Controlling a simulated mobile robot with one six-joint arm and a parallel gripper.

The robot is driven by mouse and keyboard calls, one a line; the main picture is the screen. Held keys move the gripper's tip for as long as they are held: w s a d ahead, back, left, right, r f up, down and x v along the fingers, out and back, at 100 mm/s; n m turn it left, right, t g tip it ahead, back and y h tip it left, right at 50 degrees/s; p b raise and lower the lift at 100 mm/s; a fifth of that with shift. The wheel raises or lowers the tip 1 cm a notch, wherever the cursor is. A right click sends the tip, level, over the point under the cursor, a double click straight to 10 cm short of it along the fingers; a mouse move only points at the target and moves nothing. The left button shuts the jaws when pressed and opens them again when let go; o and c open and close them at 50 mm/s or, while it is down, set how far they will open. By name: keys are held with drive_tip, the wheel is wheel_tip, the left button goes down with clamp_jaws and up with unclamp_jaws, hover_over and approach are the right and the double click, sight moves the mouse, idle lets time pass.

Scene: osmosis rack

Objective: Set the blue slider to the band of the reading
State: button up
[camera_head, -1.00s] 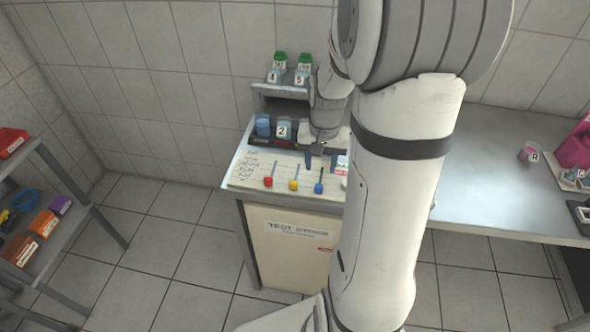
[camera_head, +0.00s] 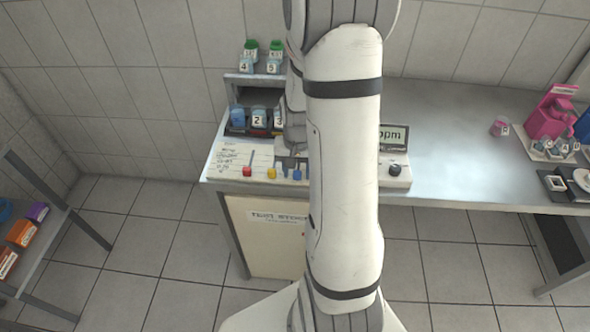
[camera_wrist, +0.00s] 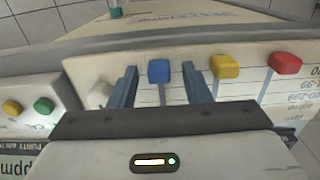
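The blue slider (camera_head: 297,174) is at the front of the slanted chart panel (camera_head: 226,158), right of the yellow slider (camera_head: 272,173) and red slider (camera_head: 247,171). In the wrist view the blue knob (camera_wrist: 158,71) sits between the two fingers of my gripper (camera_wrist: 160,88). The fingers are apart, with a gap on each side of the knob. Upside-down band labels, one ending in 299, show on the panel in the wrist view. The meter display (camera_head: 393,137) shows "ppm"; its digits are hidden by my arm.
Numbered bottles (camera_head: 258,118) stand in a rack behind the panel, and green-capped ones (camera_head: 250,50) on a shelf above. The meter has a black knob (camera_head: 395,170). The bench (camera_head: 450,150) to the right is mostly clear up to a pink stand (camera_head: 551,115).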

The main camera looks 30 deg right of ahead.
clamp_jaws()
idle(0.4)
